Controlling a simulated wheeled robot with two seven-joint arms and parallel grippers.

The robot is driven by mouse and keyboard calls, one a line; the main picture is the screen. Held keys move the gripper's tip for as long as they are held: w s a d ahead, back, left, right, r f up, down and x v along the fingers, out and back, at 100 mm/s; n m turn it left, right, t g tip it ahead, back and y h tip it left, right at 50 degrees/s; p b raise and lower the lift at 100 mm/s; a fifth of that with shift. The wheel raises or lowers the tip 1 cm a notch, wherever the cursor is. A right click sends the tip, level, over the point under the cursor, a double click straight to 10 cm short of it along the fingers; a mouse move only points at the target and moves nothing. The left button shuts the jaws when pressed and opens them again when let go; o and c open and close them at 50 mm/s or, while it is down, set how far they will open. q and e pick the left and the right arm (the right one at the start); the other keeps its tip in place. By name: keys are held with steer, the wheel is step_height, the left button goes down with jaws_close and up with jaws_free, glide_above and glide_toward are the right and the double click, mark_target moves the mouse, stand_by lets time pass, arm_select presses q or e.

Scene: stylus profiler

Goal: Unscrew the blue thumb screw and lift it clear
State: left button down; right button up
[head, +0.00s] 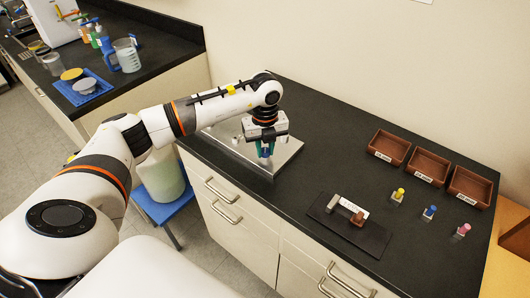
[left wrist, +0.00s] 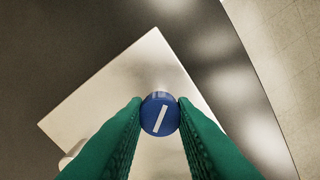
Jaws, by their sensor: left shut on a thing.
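My left gripper (head: 265,151) points straight down over the metal plate (head: 285,158) on the dark counter. In the left wrist view its two green fingers (left wrist: 160,117) are shut on the round blue head of the thumb screw (left wrist: 152,102), which carries a white slanted line. The screw's shaft is hidden below the head, so I cannot tell whether it is still in the plate. In the head view the fingers mostly cover the screw. My right gripper is not in view.
A dark mat (head: 369,237) with a small fixture lies to the right. Three brown bins (head: 427,164) stand along the wall, with small yellow, blue (head: 429,213) and pink-topped pieces before them. The counter between plate and bins is clear.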

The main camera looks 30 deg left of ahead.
arm_select(q)
steer(key=n, duration=0.4)
steer(key=shift+f, duration=0.1)
steer(key=n, duration=0.4)
steer(key=shift+s+n, duration=0.1)
steer(key=shift+n, duration=0.2)
steer(key=n, duration=0.8)
steer(key=c, duration=1.4)
jaws_free()
steer(key=m, duration=0.9)
steer(key=shift+m, duration=0.3)
steer(key=m, duration=0.4)
steer(key=shift+m, duration=0.3)
steer(key=m, duration=1.7)
steer(key=shift+m, duration=0.4)
steer(key=m, duration=0.4)
steer(key=shift+m, duration=0.4)
